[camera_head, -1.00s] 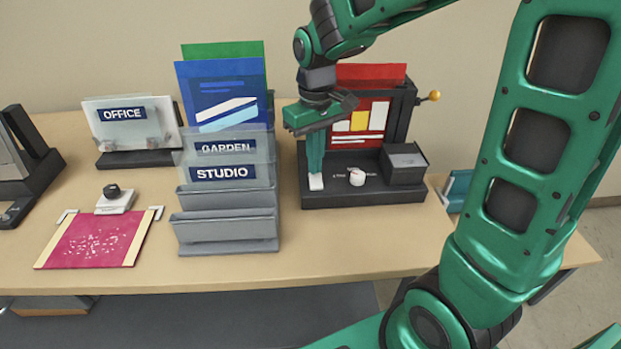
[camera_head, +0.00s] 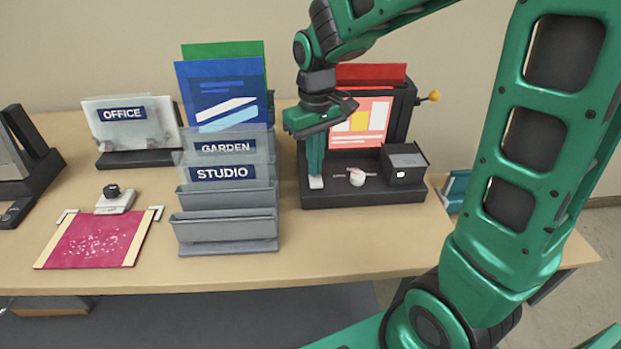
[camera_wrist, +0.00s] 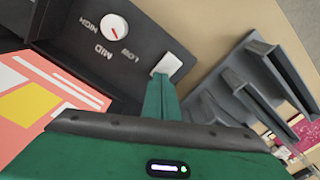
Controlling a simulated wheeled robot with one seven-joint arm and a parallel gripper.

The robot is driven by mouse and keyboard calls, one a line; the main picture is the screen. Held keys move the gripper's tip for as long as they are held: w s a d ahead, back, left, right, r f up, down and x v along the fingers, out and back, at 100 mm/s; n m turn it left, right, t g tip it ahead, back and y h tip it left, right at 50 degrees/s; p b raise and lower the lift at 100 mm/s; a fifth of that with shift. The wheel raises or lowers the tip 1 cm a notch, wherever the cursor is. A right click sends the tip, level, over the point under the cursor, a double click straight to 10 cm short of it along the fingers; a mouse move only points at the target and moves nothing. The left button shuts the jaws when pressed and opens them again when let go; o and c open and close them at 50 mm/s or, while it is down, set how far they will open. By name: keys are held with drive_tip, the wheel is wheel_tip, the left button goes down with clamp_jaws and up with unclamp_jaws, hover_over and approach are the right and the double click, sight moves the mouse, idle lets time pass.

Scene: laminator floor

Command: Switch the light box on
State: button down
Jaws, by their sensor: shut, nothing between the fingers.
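The light box (camera_head: 400,110) is a black unit at the back right of the table, with a red and yellow poster on its panel. The panel glows bright. Its base carries a white dial (camera_head: 357,177), marked LOW, MID and HIGH in the wrist view, where the dial (camera_wrist: 114,28) shows a red pointer. A white switch (camera_wrist: 168,66) sits beside the dial. My gripper (camera_head: 316,178) is shut and empty, pointing down with its tips at the switch. The tips partly cover the switch in the head view.
Grey holders (camera_head: 225,232) with GARDEN and STUDIO signs stand just left of the light box. An OFFICE sign (camera_head: 123,114) stands farther left. A pink sheet (camera_head: 97,240) lies at the front left. A yellow-knobbed lever (camera_head: 434,96) sticks out at the light box's right.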

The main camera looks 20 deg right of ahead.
wheel_tip(320, 180, up, 6)
drive_tip(key=shift+r, duration=0.25)
idle(0.5)
idle(0.4)
drive_tip(key=s+d+f+m, duration=0.2)
drive_tip(key=s+d+m, duration=0.2)
drive_tip(key=s+d, duration=0.4)
drive_tip(key=s+d+f+m, duration=0.2)
drive_tip(key=s+d+m, duration=0.2)
drive_tip(key=s+d, duration=0.4)
drive_tip(key=s, duration=0.7)
drive_tip(key=shift+s+d+f+m, duration=0.25)
drive_tip(key=shift+d+m, duration=0.1)
drive_tip(key=shift+m, duration=0.05)
drive_tip(key=shift+w+f, duration=0.25)
drive_tip(key=shift+w, duration=0.35)
